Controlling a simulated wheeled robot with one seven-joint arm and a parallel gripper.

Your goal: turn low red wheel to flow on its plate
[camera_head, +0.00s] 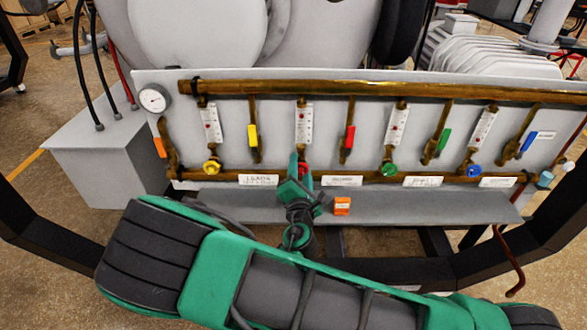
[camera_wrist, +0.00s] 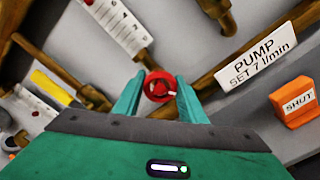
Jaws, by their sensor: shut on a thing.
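The low red wheel (camera_wrist: 160,87) sits between my gripper's (camera_wrist: 159,90) two green fingers in the wrist view, and they are shut on it. In the head view my gripper (camera_head: 301,172) covers most of the wheel, and only a little red (camera_head: 304,168) shows. The plate (camera_wrist: 258,55) to the wheel's right reads "PUMP SET 7 l/min"; it also shows in the head view (camera_head: 342,181). The white flow scale (camera_head: 303,123) stands above the wheel. In the wrist view that scale (camera_wrist: 116,22) is partly cut off, and I cannot read its level.
Yellow (camera_head: 212,167), green (camera_head: 389,170) and blue (camera_head: 474,171) wheels sit along the same lower pipe. A red lever (camera_head: 350,136) is up and to the right. An orange "SHUT" block (camera_wrist: 294,102) sits below the plate. A grey ledge (camera_head: 440,207) runs under the panel.

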